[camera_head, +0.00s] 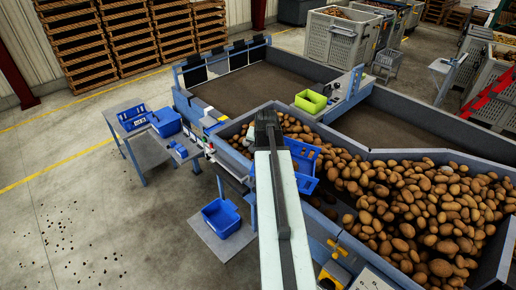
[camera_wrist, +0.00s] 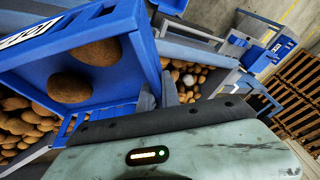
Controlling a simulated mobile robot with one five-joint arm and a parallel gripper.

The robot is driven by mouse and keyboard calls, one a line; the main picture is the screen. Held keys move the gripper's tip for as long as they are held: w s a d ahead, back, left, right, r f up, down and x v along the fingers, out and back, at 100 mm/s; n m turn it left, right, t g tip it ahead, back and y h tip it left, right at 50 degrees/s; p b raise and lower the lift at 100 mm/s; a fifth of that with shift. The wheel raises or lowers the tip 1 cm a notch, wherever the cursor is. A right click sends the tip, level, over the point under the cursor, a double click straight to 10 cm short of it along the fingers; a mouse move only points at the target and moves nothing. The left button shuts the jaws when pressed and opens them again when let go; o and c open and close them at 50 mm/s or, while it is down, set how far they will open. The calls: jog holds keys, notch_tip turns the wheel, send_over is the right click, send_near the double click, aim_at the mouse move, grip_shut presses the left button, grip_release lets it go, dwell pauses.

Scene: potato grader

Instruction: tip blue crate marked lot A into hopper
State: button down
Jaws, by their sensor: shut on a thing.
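A blue crate (camera_head: 303,165) hangs over the potato-filled hopper (camera_head: 335,235), tilted steeply. In the wrist view the crate (camera_wrist: 128,60) fills the upper left, with a white label that seems to begin with "LOT"; its letter cannot be read. A few potatoes (camera_wrist: 72,88) show inside it. My gripper (camera_head: 279,140) is shut on the crate's edge; the wrist view also shows a grey finger (camera_wrist: 170,90) against it. Potatoes (camera_head: 400,195) lie heaped in the hopper below and to the right. My arm hides part of the crate and hopper edge.
Blue crates stand on a side table at left, one with a white label (camera_head: 133,119), another beside it (camera_head: 166,122). A blue crate (camera_head: 221,217) sits on a low platform. A green crate (camera_head: 310,101) rests on the grader's divider. The floor at left is open.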

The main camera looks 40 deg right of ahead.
jog(key=shift+s+d+r+m+t+y+p, duration=0.1)
jog(key=shift+s+d+r+t+y+p, duration=0.2)
jog(key=shift+s+r, duration=0.25)
jog(key=shift+s+d+r+m+t+y+p, duration=0.1)
jog(key=shift+s+d+r+t+p, duration=0.2)
jog(key=shift+s+r+t, duration=0.15)
jog(key=shift+s+d+r+m+t+y+p, duration=0.1)
jog(key=shift+s+d+r+t+y+p, duration=0.1)
jog(key=shift+s+d+r+t, duration=0.3)
jog(key=shift+w+a+r, duration=0.1)
jog(key=shift+a, duration=0.15)
jog(key=s+d+r+m+t+y+p, duration=0.1)
jog(key=s+d+r+t+y+p, duration=0.1)
jog(key=s+d+r+t, duration=0.2)
jog(key=s+r, duration=0.3)
jog(key=r, duration=0.1)
jog(key=shift+d, duration=0.3)
jog(key=s+d+r+m+t+y+b, duration=0.1)
jog(key=s+d+r+t+b, duration=0.3)
jog(key=s, duration=0.5)
jog(key=shift+d+m+y+b, duration=0.3)
jog(key=shift+d+y+b, duration=0.15)
jog(key=shift+d, duration=0.35)
jog(key=shift+s+d+f+t, duration=0.1)
jog(key=shift+s+f+t, duration=0.05)
jog(key=shift+t, duration=0.1)
